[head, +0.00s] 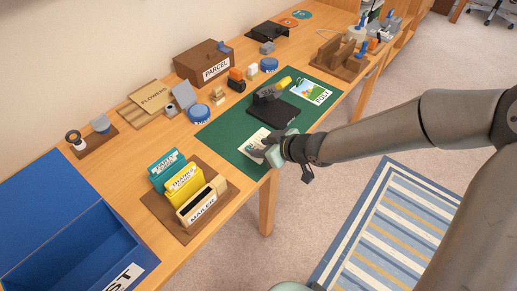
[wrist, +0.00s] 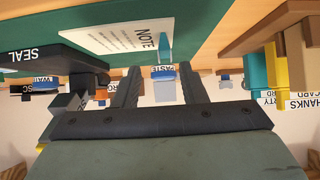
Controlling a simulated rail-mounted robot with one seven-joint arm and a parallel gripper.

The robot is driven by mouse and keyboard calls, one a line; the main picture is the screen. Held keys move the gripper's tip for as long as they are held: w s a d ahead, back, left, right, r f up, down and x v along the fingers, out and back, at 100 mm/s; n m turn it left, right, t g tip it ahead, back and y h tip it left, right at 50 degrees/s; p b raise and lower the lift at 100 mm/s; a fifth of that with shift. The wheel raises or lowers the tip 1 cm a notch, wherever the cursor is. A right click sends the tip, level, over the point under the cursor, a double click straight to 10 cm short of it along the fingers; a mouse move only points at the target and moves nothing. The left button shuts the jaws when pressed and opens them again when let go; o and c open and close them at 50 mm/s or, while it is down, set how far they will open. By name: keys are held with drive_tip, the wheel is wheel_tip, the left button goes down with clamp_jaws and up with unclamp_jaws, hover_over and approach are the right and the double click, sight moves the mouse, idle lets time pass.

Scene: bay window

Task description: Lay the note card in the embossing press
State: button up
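The note card (head: 254,143) lies flat on the green mat (head: 230,122), near its front end. In the wrist view, which is upside down, the card (wrist: 112,38) reads NOTE and has a small teal tab (wrist: 166,46) standing up from it. The embossing press (head: 274,108), black with a yellow handle and marked SEAL, stands on the mat beyond the card; its black base also shows in the wrist view (wrist: 40,58). My gripper (wrist: 160,72) is open and empty, its fingertips close to the card with the tab between their lines. In the head view my gripper (head: 268,152) partly covers the card.
A picture postcard (head: 311,92) lies on the mat beyond the press. A rack of upright cards marked MAILED (head: 200,208) stands left of my gripper. A blue box (head: 75,245) is at the near left. Blue-lidded tins and a PARCEL box (head: 205,62) line the wall side.

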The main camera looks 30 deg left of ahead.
sight(250, 147)
drive_tip(key=x, duration=0.1)
drive_tip(key=b+x, duration=0.1)
drive_tip(key=x, duration=0.1)
drive_tip(key=b+x, duration=0.1)
drive_tip(key=x, duration=0.1)
drive_tip(key=shift+s+a, duration=0.1)
drive_tip(key=shift+s, duration=0.2)
clamp_jaws()
drive_tip(key=shift+r, duration=0.1)
